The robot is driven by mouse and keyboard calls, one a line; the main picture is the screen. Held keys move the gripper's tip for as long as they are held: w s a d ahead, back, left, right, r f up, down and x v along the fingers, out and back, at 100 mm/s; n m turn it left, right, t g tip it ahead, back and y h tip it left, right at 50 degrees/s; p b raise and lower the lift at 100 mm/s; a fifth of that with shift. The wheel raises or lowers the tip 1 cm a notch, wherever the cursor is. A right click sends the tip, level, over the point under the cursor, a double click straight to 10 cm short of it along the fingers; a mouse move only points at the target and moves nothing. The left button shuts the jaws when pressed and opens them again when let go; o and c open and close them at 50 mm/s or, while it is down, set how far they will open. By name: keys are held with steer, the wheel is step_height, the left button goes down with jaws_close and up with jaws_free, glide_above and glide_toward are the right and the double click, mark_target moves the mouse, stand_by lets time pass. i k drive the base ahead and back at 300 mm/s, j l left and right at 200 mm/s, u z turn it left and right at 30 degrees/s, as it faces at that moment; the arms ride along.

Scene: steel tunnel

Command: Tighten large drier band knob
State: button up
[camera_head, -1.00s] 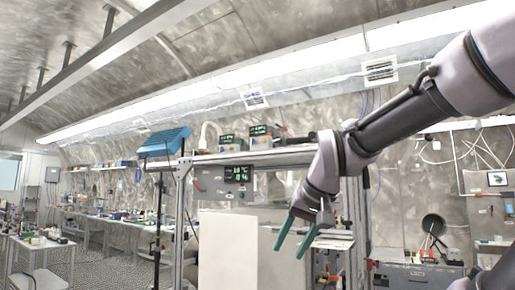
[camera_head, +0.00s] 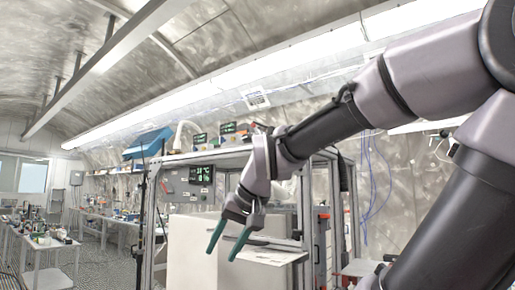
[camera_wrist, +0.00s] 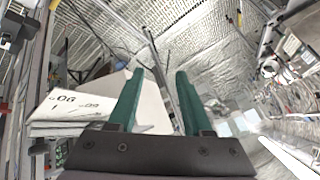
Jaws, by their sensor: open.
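My gripper (camera_head: 227,240) is open and empty in the head view, its two green fingers pointing down and slightly left. It hangs in front of a metal-framed workstation, near a white panel. In the wrist view, the two green fingers (camera_wrist: 158,90) stand apart with nothing between them. I cannot make out a large drier band knob in either view.
A white panel (camera_head: 190,252) stands below and left of my gripper. A blue box (camera_head: 147,143) sits up at the left. Benches with small items (camera_head: 45,245) line the left; patterned floor lies between.

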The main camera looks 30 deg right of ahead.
mark_target(246, 137)
steer(key=l, duration=0.8)
steer(key=l+u, duration=0.15)
steer(key=l, duration=0.7)
steer(key=k+l, duration=0.1)
steer(key=l, duration=0.7)
steer(key=k+l+u, duration=0.15)
steer(key=l, duration=0.65)
steer(key=l+u, duration=0.15)
steer(key=l, duration=1.35)
steer(key=l+u, duration=0.15)
steer(key=l, duration=0.4)
steer(key=k+l+u, duration=0.2)
steer(key=l, duration=0.35)
steer(key=i+j+z, duration=0.25)
steer(key=j, duration=0.9)
steer(key=j+z, duration=0.25)
steer(key=j, duration=0.95)
steer(key=j+z, duration=0.3)
steer(key=j, duration=0.95)
steer(key=k+j+z, duration=0.1)
steer(key=j+z, duration=0.15)
steer(key=j, duration=0.95)
